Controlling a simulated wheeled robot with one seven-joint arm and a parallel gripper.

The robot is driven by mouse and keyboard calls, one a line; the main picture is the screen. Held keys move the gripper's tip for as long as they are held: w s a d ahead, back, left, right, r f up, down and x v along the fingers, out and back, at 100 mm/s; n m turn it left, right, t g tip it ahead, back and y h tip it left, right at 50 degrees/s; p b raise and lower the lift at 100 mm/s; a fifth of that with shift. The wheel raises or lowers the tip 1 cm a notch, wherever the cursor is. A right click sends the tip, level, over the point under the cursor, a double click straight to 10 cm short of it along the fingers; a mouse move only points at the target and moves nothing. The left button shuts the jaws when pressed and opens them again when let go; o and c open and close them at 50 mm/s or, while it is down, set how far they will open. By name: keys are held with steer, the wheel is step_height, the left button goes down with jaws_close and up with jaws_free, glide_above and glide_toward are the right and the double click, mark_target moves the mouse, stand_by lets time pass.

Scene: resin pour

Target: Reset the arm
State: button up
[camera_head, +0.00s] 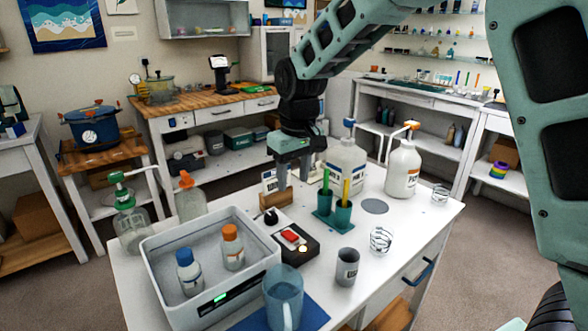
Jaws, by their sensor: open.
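My gripper (293,178) points down above the back middle of the white table (413,242). Its fingers are apart, and I see nothing held between them. A small wooden block or stand (277,203) with a white card is just below and behind the fingertips; I cannot tell if they touch it. My arm reaches in from the upper right, bent at the elbow, and covers part of the room behind.
Near the gripper stand a white jug (346,168), another jug (402,168), green holders (335,213) with a yellow stick, and a black device (293,240). In front are a grey bin (161,275) with two bottles, a blue pitcher (284,300) and a grey cup (347,267).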

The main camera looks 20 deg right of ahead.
steer(key=shift+r, duration=0.8)
steer(key=s+a+n+g+p, duration=0.1)
steer(key=s+a, duration=0.3)
steer(key=s, duration=0.5)
steer(key=s+a+n, duration=0.1)
steer(key=s+a, duration=0.3)
steer(key=s, duration=0.6)
steer(key=s+d+f+n, duration=0.1)
steer(key=s+f+n, duration=0.1)
steer(key=s, duration=1)
steer(key=shift+s+f, duration=0.2)
steer(key=shift+f, duration=0.25)
